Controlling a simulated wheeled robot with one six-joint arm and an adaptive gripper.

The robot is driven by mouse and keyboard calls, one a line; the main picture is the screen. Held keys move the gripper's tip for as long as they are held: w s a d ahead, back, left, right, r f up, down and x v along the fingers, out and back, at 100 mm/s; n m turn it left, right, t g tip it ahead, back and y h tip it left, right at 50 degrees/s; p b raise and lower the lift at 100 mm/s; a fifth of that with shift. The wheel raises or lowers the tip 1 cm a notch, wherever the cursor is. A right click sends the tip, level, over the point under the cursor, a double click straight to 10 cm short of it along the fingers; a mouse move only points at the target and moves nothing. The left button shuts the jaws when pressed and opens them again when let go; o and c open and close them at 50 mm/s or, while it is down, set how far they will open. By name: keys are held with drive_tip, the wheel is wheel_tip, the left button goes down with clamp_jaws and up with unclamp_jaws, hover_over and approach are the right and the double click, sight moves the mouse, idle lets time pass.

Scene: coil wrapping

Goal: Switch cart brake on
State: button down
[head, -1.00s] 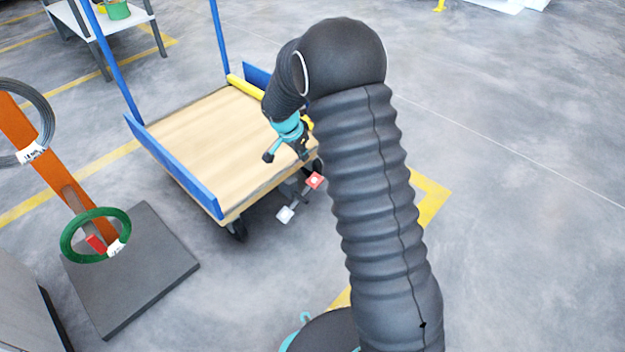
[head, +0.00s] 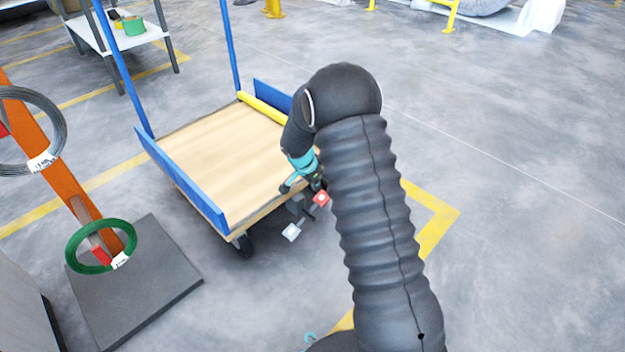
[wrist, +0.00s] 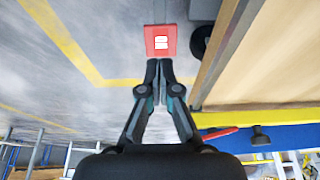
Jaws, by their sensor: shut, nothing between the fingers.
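The cart (head: 215,150) has a wooden deck with blue side boards and blue posts. Below its near right edge are two foot pedals, a red one (head: 321,198) and a white one (head: 291,232). My gripper (head: 318,184) is just above the red pedal, partly hidden by my arm. In the wrist view the red pedal (wrist: 160,41) with a white mark lies directly beyond the closed fingertips of my gripper (wrist: 158,66). Whether they touch I cannot tell. The white pedal is not clearly visible in the wrist view.
A dark wheel (head: 243,246) shows under the cart's near corner. A yellow bar (head: 262,113) lies along the deck's far right side. An orange rack (head: 75,195) with wire coils stands on a dark base at left. Floor to the right is clear.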

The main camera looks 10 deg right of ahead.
sight(322, 198)
drive_tip(key=x, duration=0.6)
drive_tip(key=shift+d+f, duration=0.1)
drive_tip(key=shift+f, duration=0.25)
drive_tip(key=shift+w+p, duration=0.15)
drive_tip(key=shift+p, duration=0.2)
